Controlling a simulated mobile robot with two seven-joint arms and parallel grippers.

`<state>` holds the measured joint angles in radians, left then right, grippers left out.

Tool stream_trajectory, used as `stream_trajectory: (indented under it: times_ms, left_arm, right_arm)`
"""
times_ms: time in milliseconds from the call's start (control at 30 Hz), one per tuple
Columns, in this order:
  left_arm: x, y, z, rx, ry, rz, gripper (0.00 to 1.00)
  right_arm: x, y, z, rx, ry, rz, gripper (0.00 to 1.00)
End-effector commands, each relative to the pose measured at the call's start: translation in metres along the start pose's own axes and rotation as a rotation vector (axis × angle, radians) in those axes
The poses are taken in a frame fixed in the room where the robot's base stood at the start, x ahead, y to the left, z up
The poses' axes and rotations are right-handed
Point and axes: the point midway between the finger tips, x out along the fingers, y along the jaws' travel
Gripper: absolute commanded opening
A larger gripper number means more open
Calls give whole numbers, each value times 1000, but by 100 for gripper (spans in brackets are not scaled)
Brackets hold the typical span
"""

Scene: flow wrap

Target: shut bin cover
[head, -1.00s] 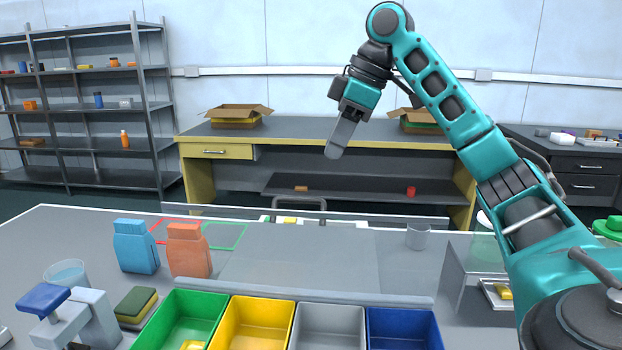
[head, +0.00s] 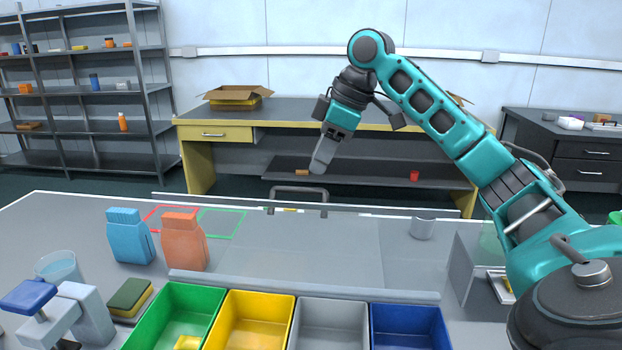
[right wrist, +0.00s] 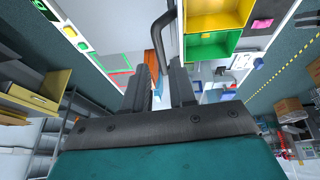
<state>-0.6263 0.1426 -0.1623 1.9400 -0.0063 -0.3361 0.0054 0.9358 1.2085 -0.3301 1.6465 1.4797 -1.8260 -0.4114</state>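A clear, faintly tinted panel (head: 300,248), which seems to be the cover, shows over the middle of the table behind the bins. I cannot tell its exact tilt. A dark grey U-shaped bar (head: 298,190), likely its handle, stands at the far edge. My right gripper (head: 320,168) is above and slightly right of this bar, fingers pointing down. In the right wrist view the gripper (right wrist: 160,85) has its fingers apart, and the dark bar (right wrist: 165,30) runs toward the gap between them. Contact cannot be told. My left gripper is out of view.
Green (head: 178,315), yellow (head: 250,322), grey (head: 330,325) and blue (head: 410,325) open bins line the front. A blue pouch (head: 130,238) and an orange pouch (head: 184,242) stand at left. A grey cup (head: 423,229) stands at right.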

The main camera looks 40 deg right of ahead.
Motion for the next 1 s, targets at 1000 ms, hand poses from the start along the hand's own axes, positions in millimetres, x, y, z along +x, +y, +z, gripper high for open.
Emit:
stream_trajectory:
  times_ms: [1000]
  left_arm:
    - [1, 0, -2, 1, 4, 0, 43]
  right_arm:
    - [54, 0, 0, 0, 1, 0, 0]
